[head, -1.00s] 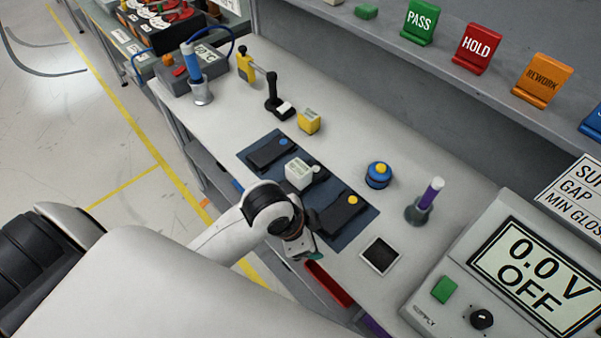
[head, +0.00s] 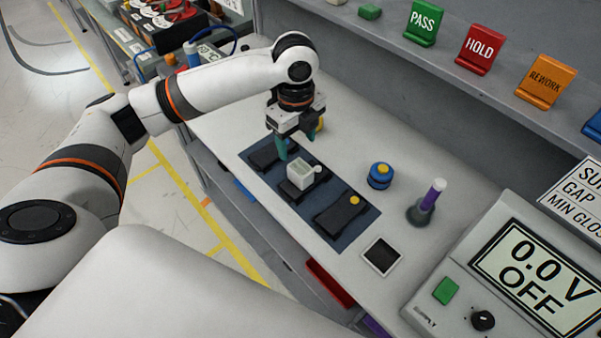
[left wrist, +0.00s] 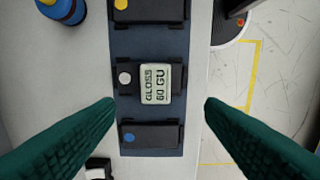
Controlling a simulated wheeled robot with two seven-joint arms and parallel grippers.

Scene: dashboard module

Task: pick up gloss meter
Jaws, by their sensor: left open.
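The gloss meter (head: 300,173) is a small pale box that sits on the middle black block of a dark blue mat (head: 343,243) on the bench. In the left wrist view the gloss meter (left wrist: 156,83) shows its label "GLOSS 60 GU" between and beyond my fingertips. My left gripper (head: 292,143), with green fingers, is open and empty. It hangs pointing down above the mat's far end, beside and apart from the gloss meter. In the left wrist view the left gripper (left wrist: 158,104) has its fingers wide apart. My right gripper is not in view.
Black blocks with a blue dot (left wrist: 130,137) and a yellow dot (head: 354,200) flank the meter. A voltage display unit (head: 500,270) is at right. A shelf edges the back.

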